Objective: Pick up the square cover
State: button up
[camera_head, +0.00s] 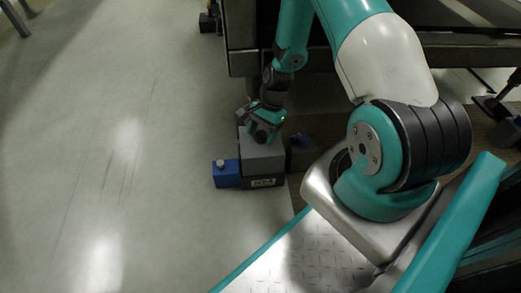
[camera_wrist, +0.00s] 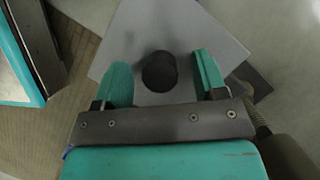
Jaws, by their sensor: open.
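The square cover is a grey square plate (camera_wrist: 197,32) with a dark round knob (camera_wrist: 159,72) on its top, seen from above in the wrist view. In the head view the grey cover (camera_head: 262,152) sits on top of a dark block with a white label. My gripper (camera_wrist: 160,80) is open, with one teal finger on each side of the knob and a gap on both sides. In the head view my gripper (camera_head: 264,130) is over the cover's top and hides part of it. I cannot tell how far the fingertips are above the plate.
A blue block (camera_head: 226,174) with a light knob stands at the left of the dark block (camera_head: 264,183). A large dark frame (camera_head: 243,62) rises behind. The floor (camera_head: 110,160) at the left is clear.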

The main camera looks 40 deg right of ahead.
jog(key=shift+r, duration=0.1)
grip_shut()
